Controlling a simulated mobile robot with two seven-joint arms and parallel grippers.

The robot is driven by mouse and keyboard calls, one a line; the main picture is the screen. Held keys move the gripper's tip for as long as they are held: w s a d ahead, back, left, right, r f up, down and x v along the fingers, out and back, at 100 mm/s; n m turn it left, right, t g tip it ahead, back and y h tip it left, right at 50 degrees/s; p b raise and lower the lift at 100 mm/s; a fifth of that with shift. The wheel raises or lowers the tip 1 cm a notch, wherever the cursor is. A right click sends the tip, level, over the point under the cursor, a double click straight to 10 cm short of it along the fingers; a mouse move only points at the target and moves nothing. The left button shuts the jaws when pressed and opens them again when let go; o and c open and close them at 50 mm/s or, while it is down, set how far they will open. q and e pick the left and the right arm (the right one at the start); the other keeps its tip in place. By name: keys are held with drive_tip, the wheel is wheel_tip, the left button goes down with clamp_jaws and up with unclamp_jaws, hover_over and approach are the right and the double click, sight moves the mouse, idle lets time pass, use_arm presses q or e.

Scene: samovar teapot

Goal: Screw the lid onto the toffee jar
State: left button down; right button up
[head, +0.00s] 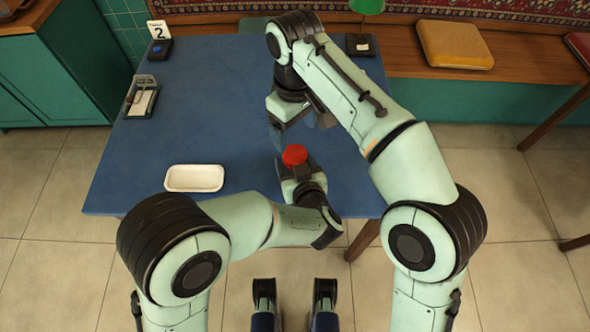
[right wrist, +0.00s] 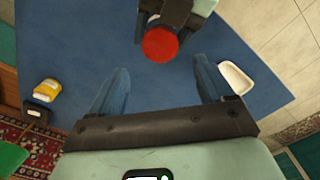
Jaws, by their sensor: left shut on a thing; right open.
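The red lid (head: 294,155) shows as a round red top just above the fingers of my left gripper (head: 295,171), near the front right of the blue table. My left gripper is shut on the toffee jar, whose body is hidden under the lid. In the right wrist view the red lid (right wrist: 160,44) is seen from above, in front of my left gripper. I cannot tell how tightly it sits. My right gripper (head: 298,120) is open and empty, beyond the lid; its spread fingers also show in the right wrist view (right wrist: 158,88).
A white tray (head: 194,178) lies on the blue table (head: 215,100), left of the lid. A dark holder (head: 140,98) and a number 2 stand (head: 158,42) are at the left. A green lamp (head: 366,8) stands at the back. A yellow item (right wrist: 46,90) shows in the right wrist view.

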sight(295, 154)
wheel_tip(295, 154, down, 8)
drive_tip(key=shift+f, duration=0.1)
idle(0.4)
drive_tip(key=c, duration=1.1)
drive_tip(key=shift+o, duration=0.2)
drive_tip(key=shift+m, duration=0.9)
drive_tip(key=o, duration=1.2)
drive_tip(key=shift+o, duration=0.2)
wheel_tip(295, 154, up, 12)
